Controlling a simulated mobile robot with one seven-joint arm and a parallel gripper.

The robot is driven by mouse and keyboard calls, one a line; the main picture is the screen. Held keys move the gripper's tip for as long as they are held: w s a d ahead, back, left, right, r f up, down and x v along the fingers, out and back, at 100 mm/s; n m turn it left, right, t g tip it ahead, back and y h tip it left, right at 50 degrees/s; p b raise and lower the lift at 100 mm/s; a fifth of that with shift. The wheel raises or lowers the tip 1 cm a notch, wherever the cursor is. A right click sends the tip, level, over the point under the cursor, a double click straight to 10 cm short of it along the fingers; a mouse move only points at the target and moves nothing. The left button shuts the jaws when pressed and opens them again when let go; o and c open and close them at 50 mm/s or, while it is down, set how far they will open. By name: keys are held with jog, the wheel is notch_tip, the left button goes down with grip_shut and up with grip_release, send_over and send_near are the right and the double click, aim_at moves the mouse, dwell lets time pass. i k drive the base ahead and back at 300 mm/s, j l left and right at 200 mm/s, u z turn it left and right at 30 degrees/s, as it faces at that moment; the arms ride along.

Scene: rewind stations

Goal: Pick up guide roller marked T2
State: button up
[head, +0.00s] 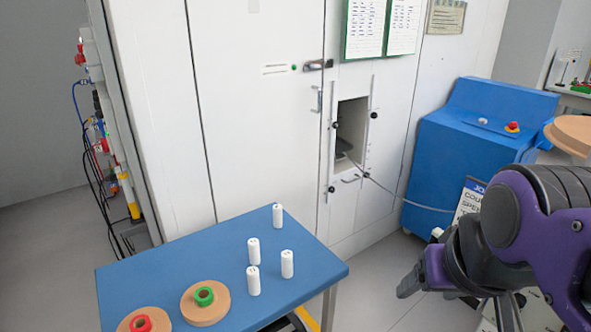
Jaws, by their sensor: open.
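Several white guide rollers stand upright on the blue table: one at the back (277,217), one left of the middle (253,252), one at the front (253,281) and one at the right (287,264). Small dark marks show on their tops, but they are too small to read, so I cannot tell which is T2. My purple and dark grey arm is at the right of the head view. My gripper (410,283) seems to be its dark end, right of the table and apart from the rollers. It is open, with nothing seen in it; its fingers are only partly visible.
On the blue table (135,277) lie a tan roll with a green core (217,310) and one with a red core (158,319), at front left. A white cabinet wall (150,120) stands behind. A blue machine (450,150) with a red button is at the right.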

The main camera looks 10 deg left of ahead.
aim_at(253, 244)
jog(key=j+u, duration=0.15)
jog(key=u, duration=0.3)
jog(key=i+u, duration=0.1)
jog(key=u, duration=0.3)
jog(key=k+l+u, duration=0.15)
